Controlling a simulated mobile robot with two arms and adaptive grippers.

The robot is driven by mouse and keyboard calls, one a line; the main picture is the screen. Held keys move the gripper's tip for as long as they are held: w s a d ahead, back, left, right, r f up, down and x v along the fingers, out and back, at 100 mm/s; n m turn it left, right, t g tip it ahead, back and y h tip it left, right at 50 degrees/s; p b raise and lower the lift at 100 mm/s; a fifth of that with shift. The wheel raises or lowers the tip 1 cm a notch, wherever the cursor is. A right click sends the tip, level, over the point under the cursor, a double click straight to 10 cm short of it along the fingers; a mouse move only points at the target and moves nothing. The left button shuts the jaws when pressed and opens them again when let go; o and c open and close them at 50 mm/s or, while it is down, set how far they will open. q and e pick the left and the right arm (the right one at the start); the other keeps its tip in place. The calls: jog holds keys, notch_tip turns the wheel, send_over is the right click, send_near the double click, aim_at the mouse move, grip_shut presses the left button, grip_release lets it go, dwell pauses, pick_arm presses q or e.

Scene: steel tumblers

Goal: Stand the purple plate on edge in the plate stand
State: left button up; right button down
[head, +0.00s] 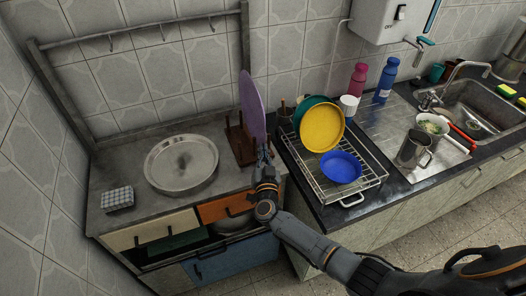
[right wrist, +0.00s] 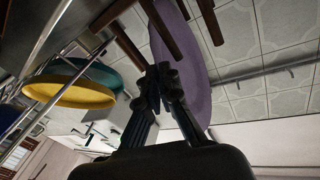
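The purple plate (head: 252,107) stands on edge, nearly upright, at the brown wooden plate stand (head: 235,142) on the left counter. My right gripper (head: 264,160) is at the plate's near lower edge. In the right wrist view the fingers (right wrist: 160,75) are close together at the rim of the purple plate (right wrist: 190,65), and seem shut on it. Brown pegs of the stand (right wrist: 209,18) show beside the plate there. The plate's lowest edge is partly hidden, so I cannot tell if it rests fully in the stand. My left gripper is not in view.
A wire dish rack (head: 345,180) with a yellow plate (head: 322,127), a green plate and a blue bowl (head: 341,167) stands close on the right. A round steel tray (head: 180,165) lies left of the stand. A steel tumbler (head: 412,149) stands near the sink.

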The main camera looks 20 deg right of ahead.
jog(key=shift+f+b, duration=0.7)
jog(key=shift+f, duration=0.25)
jog(key=c, duration=1.4)
grip_release()
jog(key=shift+c, duration=0.2)
jog(key=v, duration=1.2)
jog(key=s+a+f+n+g+y+b, duration=0.1)
jog(key=s+f+n+g+y, duration=0.15)
jog(key=s+f, duration=0.55)
jog(key=s+f+n+g+y, duration=0.2)
jog(key=s+f+g, duration=0.1)
jog(key=f, duration=1)
jog(key=s+a+f+n+g+y+b, duration=0.1)
jog(key=s+f+n+g+y, duration=0.15)
jog(key=s+f, duration=0.55)
jog(key=s+d+f+g, duration=0.2)
jog(key=s+f, duration=0.3)
jog(key=s, duration=0.3)
jog(key=s+d+f+n+g+h, duration=0.1)
jog(key=s+d+f+g, duration=0.2)
jog(key=s+f, duration=0.3)
jog(key=s+d+f+g+h, duration=0.1)
jog(key=s+f, duration=0.4)
jog(key=s, duration=0.7)
jog(key=d+g+b, duration=0.1)
jog(key=g, duration=0.1)
jog(key=shift+s+d+f+g, duration=0.15)
jog(key=shift+s+f+g, duration=0.05)
jog(key=shift+f+g, duration=0.2)
